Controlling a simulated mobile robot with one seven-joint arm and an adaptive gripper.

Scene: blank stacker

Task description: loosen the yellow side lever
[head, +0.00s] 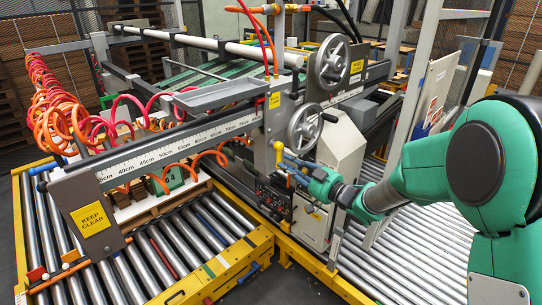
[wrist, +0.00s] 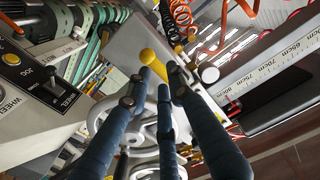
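The yellow side lever (head: 278,152) stands on the side of the grey machine post, below the handwheels, in the head view. In the wrist view its round yellow knob (wrist: 148,57) shows just beyond my fingertips, with the yellow shaft running back between my fingers. My gripper (head: 292,164) is at the lever, its dark blue fingers pointing at the post. In the wrist view my gripper (wrist: 156,82) has its fingers spread apart around the shaft, with visible gaps. It looks open; contact with the shaft cannot be told. The lever's base is partly hidden by the fingers.
Two handwheels (head: 305,128) sit close above and right of the lever. A control panel with a black switch (wrist: 57,88) is at the left in the wrist view. The ruler beam (head: 170,150), coiled orange hoses (head: 60,115) and roller conveyor (head: 190,235) lie left.

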